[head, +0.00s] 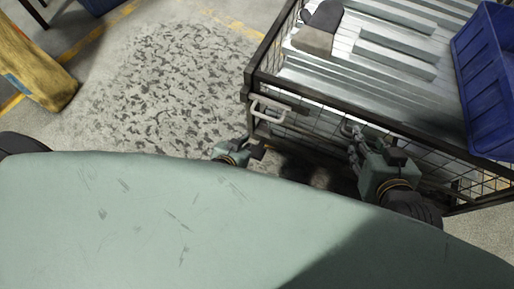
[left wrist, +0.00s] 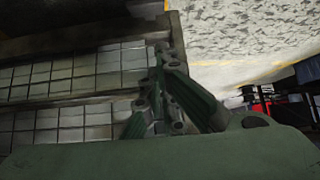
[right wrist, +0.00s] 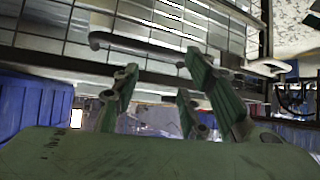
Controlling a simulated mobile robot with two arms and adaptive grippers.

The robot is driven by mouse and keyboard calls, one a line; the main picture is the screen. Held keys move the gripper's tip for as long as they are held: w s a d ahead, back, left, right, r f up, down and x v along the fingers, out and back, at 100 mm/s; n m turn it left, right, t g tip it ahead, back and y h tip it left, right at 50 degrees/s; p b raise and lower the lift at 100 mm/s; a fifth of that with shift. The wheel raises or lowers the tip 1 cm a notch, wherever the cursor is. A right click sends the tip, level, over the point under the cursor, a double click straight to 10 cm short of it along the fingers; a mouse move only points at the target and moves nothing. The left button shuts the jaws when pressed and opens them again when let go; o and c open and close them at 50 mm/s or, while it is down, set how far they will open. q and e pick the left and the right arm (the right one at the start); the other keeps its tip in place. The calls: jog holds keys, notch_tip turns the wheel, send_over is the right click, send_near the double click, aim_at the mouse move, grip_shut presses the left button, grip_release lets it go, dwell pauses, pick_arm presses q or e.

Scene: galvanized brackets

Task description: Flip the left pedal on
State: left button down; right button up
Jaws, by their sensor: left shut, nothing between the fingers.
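No pedal can be made out in any view; the cart's foot is largely hidden by my body in the head view. My left gripper (head: 257,148) is low beside the near left corner of the wire-mesh cart (head: 262,82). In the left wrist view its fingers (left wrist: 163,62) are together and empty, in front of the mesh and a dark rail; contact cannot be told. My right gripper (head: 352,140) is at the cart's near side. In the right wrist view its fingers (right wrist: 160,85) are spread and empty, close to a pale bar handle (right wrist: 135,45).
The cart carries metal brackets (head: 395,55), gloves (head: 318,28) and a blue bin (head: 490,85). A pale handle (head: 267,110) sticks out at its near left corner. A yellow barrier (head: 35,70) stands at the left. The speckled floor (head: 170,90) between them is clear.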

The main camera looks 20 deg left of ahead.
pick_arm(q)
jog(key=shift+w+d+f+t, duration=0.35)
jog(key=shift+w+d+t, duration=0.1)
jog(key=shift+d, duration=0.25)
pick_arm(e)
jog(key=shift+w+a+r+t, duration=0.15)
jog(key=shift+w+r+t, duration=0.15)
jog(key=shift+r, duration=0.2)
jog(key=shift+w+a+r+t, duration=0.15)
jog(key=shift+w+r+t, duration=0.05)
jog(key=shift+w+r, duration=0.2)
